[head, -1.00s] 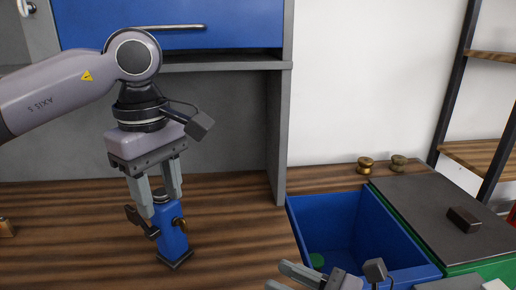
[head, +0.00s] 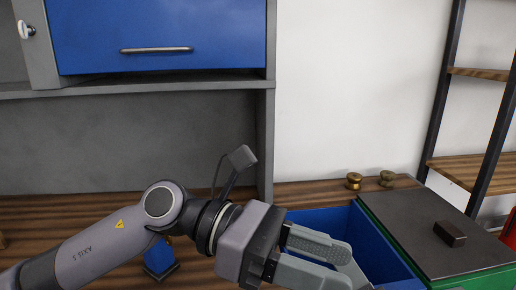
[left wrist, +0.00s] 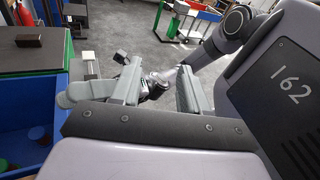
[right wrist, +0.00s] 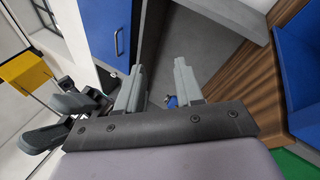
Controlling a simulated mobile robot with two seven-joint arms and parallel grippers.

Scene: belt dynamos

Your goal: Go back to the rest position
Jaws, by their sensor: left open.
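My left gripper (head: 346,266) points right in front of the blue bin in the head view. Its two fingers are apart with nothing held, as the left wrist view (left wrist: 150,92) also shows. A blue dynamo (head: 160,259) stands on the wooden table behind my left arm, which partly hides it; it is clear of the gripper. My right gripper (right wrist: 158,86) shows only in the right wrist view, fingers apart and empty. A small blue thing (right wrist: 171,101) shows beyond its fingers, perhaps the dynamo.
A blue bin (head: 385,245) is at right, beside a green bin with a dark top (head: 405,215) bearing a dark block (head: 450,234). Two small brass-coloured parts (head: 354,181) sit at the back of the table. A grey cabinet with a blue door (head: 160,35) stands behind.

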